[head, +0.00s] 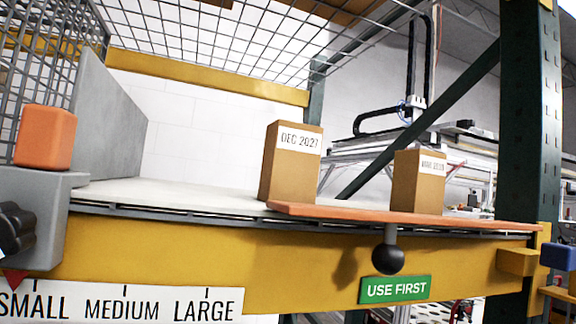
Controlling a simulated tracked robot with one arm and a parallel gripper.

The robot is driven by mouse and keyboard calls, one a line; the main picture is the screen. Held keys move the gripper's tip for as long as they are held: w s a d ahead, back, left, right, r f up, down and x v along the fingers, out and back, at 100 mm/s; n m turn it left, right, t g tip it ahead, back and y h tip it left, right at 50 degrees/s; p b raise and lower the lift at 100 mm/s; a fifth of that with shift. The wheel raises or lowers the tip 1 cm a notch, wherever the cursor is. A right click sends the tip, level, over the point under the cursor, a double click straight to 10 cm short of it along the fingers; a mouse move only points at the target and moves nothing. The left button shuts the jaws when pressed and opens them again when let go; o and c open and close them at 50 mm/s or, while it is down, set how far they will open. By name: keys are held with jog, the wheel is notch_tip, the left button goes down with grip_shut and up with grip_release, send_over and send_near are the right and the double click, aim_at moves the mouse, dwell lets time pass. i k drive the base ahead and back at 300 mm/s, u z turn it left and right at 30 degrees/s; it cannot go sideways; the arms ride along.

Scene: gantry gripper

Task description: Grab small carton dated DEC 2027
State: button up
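A brown carton (287,175) with a white label reading DEC 2027 stands upright on the shelf, at the left end of an orange strip along the front edge. A second, slightly smaller-looking brown carton (417,190) stands to its right behind the strip. Its white label is too small to read surely. A size scale (120,303) below the shelf reads SMALL, MEDIUM, LARGE, and a red pointer (14,282) sits near SMALL. My gripper is not in view.
An upright grey panel (105,120) and an orange block (45,137) on a grey slide are at left. A black knob (388,259) hangs below the orange strip (480,222), above a green USE FIRST sign (395,289). A dark green post (530,130) stands right. Wire mesh is overhead.

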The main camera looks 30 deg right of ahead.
aim_at(290, 171)
jog(key=z, duration=0.05)
jog(key=k, duration=1.25)
jog(key=z, duration=0.4)
jog(key=i, duration=1)
jog(key=u, duration=0.05)
